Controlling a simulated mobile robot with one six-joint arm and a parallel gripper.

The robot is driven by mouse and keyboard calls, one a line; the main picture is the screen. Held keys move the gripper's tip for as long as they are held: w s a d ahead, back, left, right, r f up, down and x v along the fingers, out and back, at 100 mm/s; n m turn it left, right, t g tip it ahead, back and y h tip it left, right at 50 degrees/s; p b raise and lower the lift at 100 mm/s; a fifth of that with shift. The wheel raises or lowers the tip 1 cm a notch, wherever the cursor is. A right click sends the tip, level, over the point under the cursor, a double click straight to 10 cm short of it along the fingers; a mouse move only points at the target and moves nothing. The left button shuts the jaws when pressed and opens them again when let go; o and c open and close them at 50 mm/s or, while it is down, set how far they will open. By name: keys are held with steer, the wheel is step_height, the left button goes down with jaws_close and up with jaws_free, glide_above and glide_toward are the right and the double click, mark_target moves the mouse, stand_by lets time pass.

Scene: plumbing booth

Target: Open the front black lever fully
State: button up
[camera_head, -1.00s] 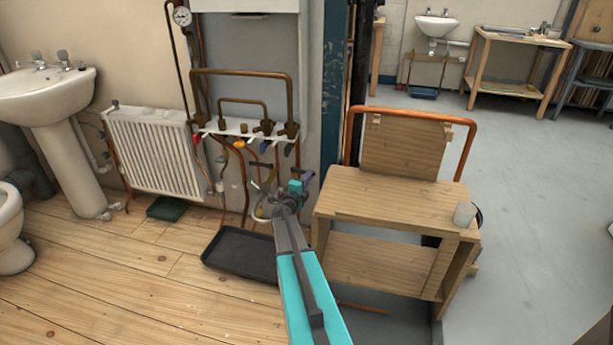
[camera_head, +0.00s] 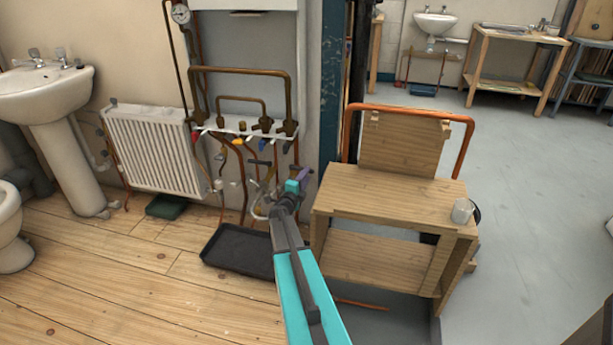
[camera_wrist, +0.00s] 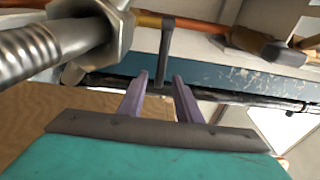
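In the wrist view a dark, black-looking lever (camera_wrist: 164,55) hangs down from a copper pipe fitting. Its lower end shows between the tips of my gripper's two purple fingers (camera_wrist: 164,85). The fingers are apart, and I cannot tell whether either touches the lever. In the head view my gripper (camera_head: 304,175) is in front of the pipework, to the right of a small dark lever handle (camera_head: 259,162). My arm hides part of the lower pipes. I cannot tell for certain which head-view handle matches the wrist-view one.
Another dark handle (camera_wrist: 285,50) and a large metal nut (camera_wrist: 110,35) are close by in the wrist view. A wooden bench (camera_head: 385,195) stands right of my arm. A black tray (camera_head: 235,250) lies below. A white radiator (camera_head: 155,150) is left.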

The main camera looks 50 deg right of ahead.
steer(key=p+v, duration=0.2)
steer(key=v, duration=1)
steer(key=shift+a, duration=0.1)
steer(key=shift+c, duration=0.4)
